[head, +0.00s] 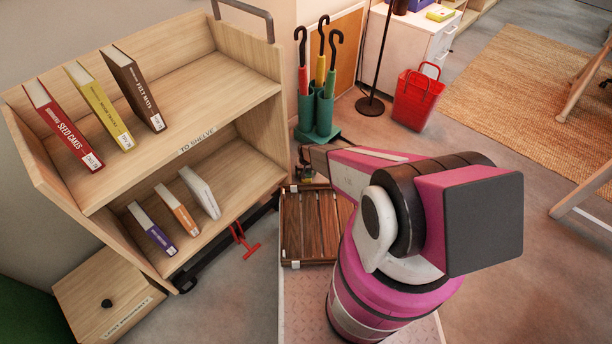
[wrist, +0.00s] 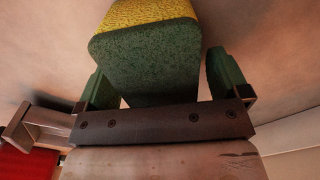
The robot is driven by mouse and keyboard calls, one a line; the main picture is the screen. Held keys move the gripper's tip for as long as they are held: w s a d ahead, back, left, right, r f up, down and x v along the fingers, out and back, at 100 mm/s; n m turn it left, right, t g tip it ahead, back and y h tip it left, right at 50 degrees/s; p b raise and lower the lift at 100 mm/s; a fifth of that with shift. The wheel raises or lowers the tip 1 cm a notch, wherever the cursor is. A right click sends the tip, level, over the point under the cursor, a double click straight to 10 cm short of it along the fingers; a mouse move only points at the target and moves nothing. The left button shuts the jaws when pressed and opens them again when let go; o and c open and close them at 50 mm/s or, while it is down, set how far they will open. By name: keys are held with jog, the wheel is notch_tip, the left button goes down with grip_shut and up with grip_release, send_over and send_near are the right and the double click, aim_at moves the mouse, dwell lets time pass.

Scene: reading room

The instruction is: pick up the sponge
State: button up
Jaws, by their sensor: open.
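The sponge (wrist: 148,62) is a block with a yellow top layer and a dark green speckled body, large in the wrist view. My gripper (wrist: 162,82) is open, with one green-padded finger at either side of the sponge. The left finger is close to the sponge's left side, and a gap shows between the sponge and the right finger. I cannot tell whether either finger touches it. In the head view my arm reaches away toward the cart's right end. My gripper's jaws and the sponge are not clear there.
A wooden book cart (head: 180,150) stands left, with books on two shelves and a red pedal (head: 240,240) low down. A slatted wooden tray (head: 308,225) lies under my arm. A green umbrella stand (head: 318,115) and red basket (head: 416,100) stand behind. Floor at right is open.

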jog(key=c, duration=1.1)
jog(key=shift+o, duration=0.2)
jog(key=shift+r, duration=0.15)
notch_tip(320, 180, up, 10)
jog(key=shift+f, duration=0.1)
